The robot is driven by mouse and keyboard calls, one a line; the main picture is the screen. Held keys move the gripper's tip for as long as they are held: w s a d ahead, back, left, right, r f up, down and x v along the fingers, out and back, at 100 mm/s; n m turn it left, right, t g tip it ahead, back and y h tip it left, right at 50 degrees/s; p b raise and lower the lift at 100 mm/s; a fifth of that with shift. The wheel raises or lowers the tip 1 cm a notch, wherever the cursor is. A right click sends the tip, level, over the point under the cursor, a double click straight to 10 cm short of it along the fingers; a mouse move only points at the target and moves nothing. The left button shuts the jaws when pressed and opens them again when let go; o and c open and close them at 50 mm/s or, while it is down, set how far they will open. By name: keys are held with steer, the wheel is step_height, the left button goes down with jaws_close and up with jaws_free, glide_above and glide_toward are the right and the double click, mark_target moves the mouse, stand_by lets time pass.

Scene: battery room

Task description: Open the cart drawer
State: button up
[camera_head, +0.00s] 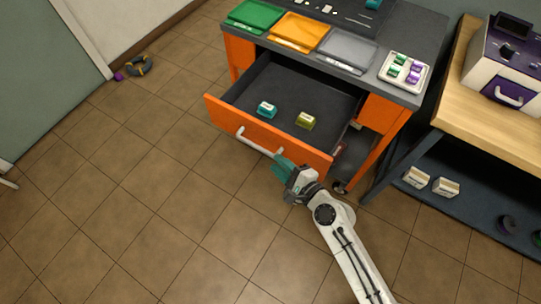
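The orange cart (380,114) stands at the upper middle with a dark grey top. Its drawer (219,112) is pulled well out, showing a dark interior. A teal block (266,109) and an olive block (305,120) lie inside it. The drawer has a long pale bar handle (256,144) on its orange front. My gripper (282,164), with teal fingers, is at the right end of the handle. From this angle I cannot tell whether the fingers are closed around the bar or only beside it.
Green (255,14), orange (299,30) and grey (347,48) trays and a white tray of small blocks (404,72) sit on the cart. A wooden workbench (480,105) stands right.

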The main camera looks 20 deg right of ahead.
steer(key=shift+v, duration=1.05)
steer(key=s+d+n+g+h, duration=0.1)
steer(key=s+d+n+g, duration=0.2)
steer(key=s+n, duration=0.4)
steer(key=s+d+r+n+g+h, duration=0.1)
steer(key=s+d+n+g+h, duration=0.1)
steer(key=s+d+n+g, duration=0.2)
steer(key=s+d+r+n+g+h, duration=0.1)
steer(key=s+d+n+g+h, duration=0.1)
steer(key=s+n+g, duration=0.4)
steer(key=s+d+n, duration=0.1)
steer(key=s+n, duration=0.2)
steer(key=s, duration=0.1)
steer(key=shift+s+d+r+n+g, duration=0.25)
steer(key=shift+n+g, duration=0.05)
